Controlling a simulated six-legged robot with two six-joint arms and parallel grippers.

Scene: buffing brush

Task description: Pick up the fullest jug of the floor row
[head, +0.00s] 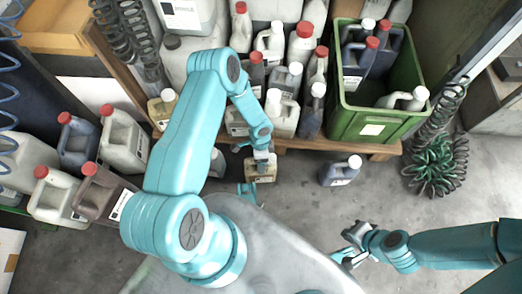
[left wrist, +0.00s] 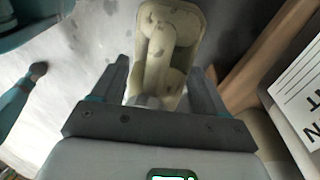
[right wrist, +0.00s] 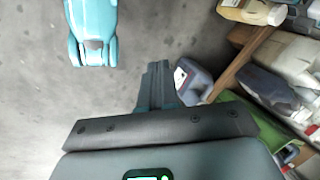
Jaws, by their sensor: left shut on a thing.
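A beige jug (head: 260,174) is below my left gripper (head: 262,157), in front of the shelf. In the left wrist view the beige jug (left wrist: 168,20) shows from above, its handle between the two fingers of the left gripper (left wrist: 160,85), which is shut on it. I cannot tell whether its base touches the floor. A dark blue-grey jug with a white cap (head: 340,171) stands on the floor to the right; it also shows in the right wrist view (right wrist: 192,82). A pale jug (head: 217,163) is partly hidden by my left arm. My right gripper (head: 347,245) is shut and empty, apart from the jugs.
A shelf (head: 380,149) crowded with jugs and a green crate (head: 385,124) stands behind. More jugs (head: 122,142) stand at the left. A coiled hose (head: 437,165) lies at the right.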

